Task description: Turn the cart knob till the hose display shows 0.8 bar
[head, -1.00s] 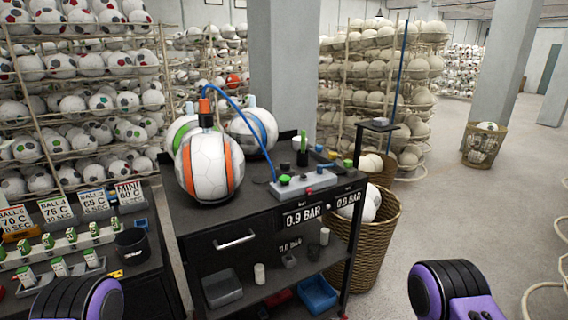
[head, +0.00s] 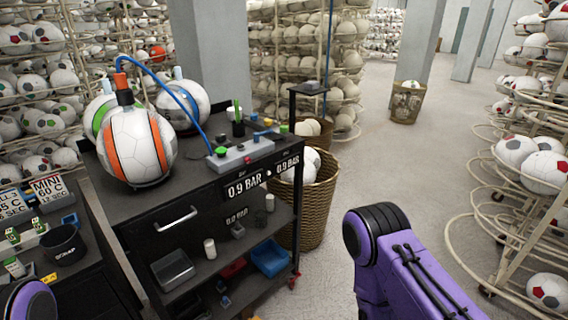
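The dark cart (head: 120,203) stands left of centre. Its front edge carries two displays, a left display (head: 244,187) and a right display (head: 288,163), both reading 0.9 BAR. The small labels above them are too small to read surely. A small light knob-like spot (head: 268,173) sits between them; I cannot tell whether it is the knob. A grey control block (head: 240,154) with green, red and blue parts lies on the cart top. A blue hose (head: 190,110) runs from it to the orange-and-white ball (head: 138,148). Only parts of my arms show; both grippers are out of view.
A wicker basket (head: 318,205) with balls stands against the cart's right side. A ball rack (head: 525,210) fills the right. A black bin (head: 64,245) stands on the dark bench at left. Floor (head: 350,190) between basket and rack is free.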

